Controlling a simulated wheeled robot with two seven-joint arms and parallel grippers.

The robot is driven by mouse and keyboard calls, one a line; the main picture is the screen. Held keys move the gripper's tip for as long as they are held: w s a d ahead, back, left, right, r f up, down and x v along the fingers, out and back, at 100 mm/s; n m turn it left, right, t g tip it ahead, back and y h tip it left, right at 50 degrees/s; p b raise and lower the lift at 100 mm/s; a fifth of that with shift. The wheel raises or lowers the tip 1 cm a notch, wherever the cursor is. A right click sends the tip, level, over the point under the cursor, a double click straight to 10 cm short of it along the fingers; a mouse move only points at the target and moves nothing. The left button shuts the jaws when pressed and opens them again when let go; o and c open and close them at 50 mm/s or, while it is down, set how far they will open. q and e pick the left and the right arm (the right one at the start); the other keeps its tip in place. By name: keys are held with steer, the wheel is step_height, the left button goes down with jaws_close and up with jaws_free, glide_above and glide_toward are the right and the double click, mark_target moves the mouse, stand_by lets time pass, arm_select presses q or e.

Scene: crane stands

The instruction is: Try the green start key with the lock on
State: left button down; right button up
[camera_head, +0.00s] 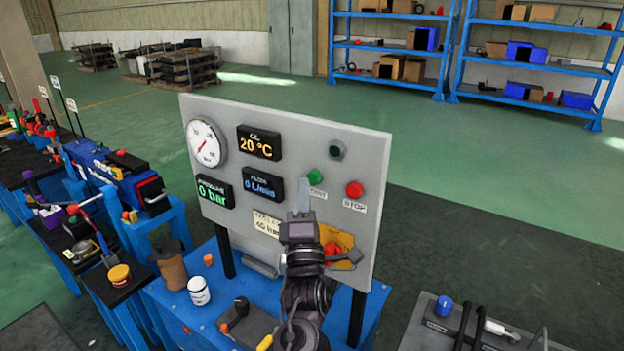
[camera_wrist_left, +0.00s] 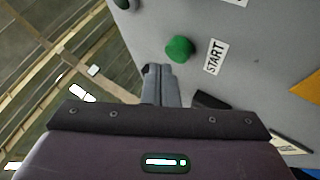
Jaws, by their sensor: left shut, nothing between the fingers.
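The green start key (camera_head: 315,177) is a round button on the upright grey panel (camera_head: 235,118), above a START label. It also shows in the left wrist view (camera_wrist_left: 179,50). My left gripper (camera_head: 304,198) is in front of the panel, shut and empty. Its fingertips (camera_wrist_left: 158,72) appear just beside and below the green key in the left wrist view; I cannot tell whether they touch it. A red part (camera_head: 332,249) sits on a yellow plate (camera_head: 346,240) lower on the panel, partly hidden by my gripper; a lock cannot be made out. My right gripper is not in view.
A red STOP button (camera_head: 354,189) is right of the green key. A dark round lamp (camera_head: 337,150) is above. Gauge and displays fill the panel's left. A white jar (camera_head: 199,291) and brown container (camera_head: 171,268) stand on the blue bench below. Another bench is at lower right.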

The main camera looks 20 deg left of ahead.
arm_select(q)
steer(key=s, duration=0.5)
steer(key=shift+a, duration=0.35)
stand_by(0.5)
